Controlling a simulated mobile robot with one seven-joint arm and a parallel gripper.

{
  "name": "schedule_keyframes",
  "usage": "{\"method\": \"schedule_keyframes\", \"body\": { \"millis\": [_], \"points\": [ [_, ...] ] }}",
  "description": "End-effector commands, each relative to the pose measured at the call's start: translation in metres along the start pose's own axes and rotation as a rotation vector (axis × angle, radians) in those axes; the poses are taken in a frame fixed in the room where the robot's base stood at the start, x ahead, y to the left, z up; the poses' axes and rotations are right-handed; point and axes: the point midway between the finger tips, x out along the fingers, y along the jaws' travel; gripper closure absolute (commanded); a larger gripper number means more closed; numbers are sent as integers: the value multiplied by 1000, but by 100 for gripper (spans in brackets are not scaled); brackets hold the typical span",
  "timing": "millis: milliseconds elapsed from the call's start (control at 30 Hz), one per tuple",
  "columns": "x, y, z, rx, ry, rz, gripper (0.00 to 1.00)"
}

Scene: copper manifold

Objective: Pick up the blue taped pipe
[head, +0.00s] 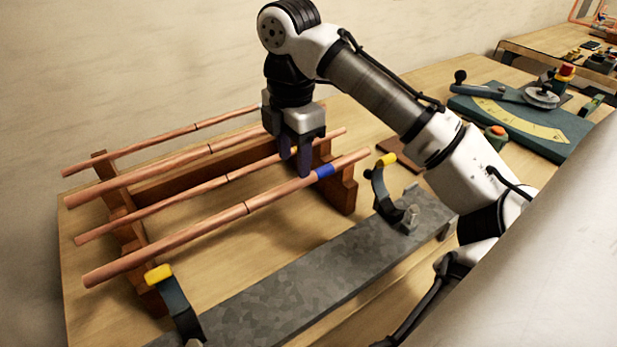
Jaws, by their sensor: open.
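The blue taped pipe (210,222) is the nearest of several copper pipes resting across a wooden rack (338,193). It lies at a slant, with a band of blue tape (325,171) near its right end and a dark ring mark near its middle. My gripper (294,165) points down over the right part of the rack, with its dark fingers just left of the blue tape. The fingers overlap the pipe in this view. I cannot tell whether they straddle it or are still above it. The gripper is open.
A grey metal plate (290,285) with two yellow-tipped curved brackets (172,295) (384,185) lies in front of the rack. A green bending tool (520,118) stands at the back right. The other copper pipes (150,182) lie close behind. A wall borders the table's far left.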

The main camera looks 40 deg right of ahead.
Motion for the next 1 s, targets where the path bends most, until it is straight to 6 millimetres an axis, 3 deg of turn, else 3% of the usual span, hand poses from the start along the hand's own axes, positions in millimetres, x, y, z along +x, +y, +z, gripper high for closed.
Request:
{"method": "schedule_keyframes", "body": {
  "millis": [333,633,900,1000],
  "points": [
    [44,-2,-4,2,-1,-3,56],
    [50,-2,-4,1,0,-1,57],
    [49,-2,-4,1,0,-1,92],
    [49,-2,-4,1,0,0,100]
  ]
}}
